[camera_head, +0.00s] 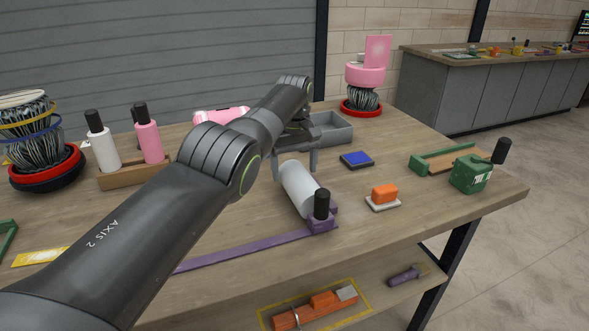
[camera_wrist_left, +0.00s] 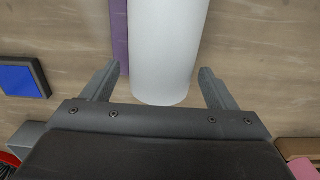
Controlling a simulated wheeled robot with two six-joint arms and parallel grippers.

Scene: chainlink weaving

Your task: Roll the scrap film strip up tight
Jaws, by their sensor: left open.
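A white cylinder (camera_head: 298,188) lies on the table at a purple holder (camera_head: 322,222) with an upright black knob. I cannot tell for certain which thing is the scrap film strip. My left gripper (camera_head: 294,172) is open over the cylinder's far end. In the left wrist view the white cylinder (camera_wrist_left: 168,50) lies between the open fingers (camera_wrist_left: 160,75), with a gap on both sides. A purple part (camera_wrist_left: 120,35) runs along the cylinder's left side there. My right gripper does not show.
A long flat purple piece (camera_head: 245,250) runs left from the holder and passes behind my arm. A grey tray (camera_head: 333,136) is behind. Bare tabletop lies between them.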

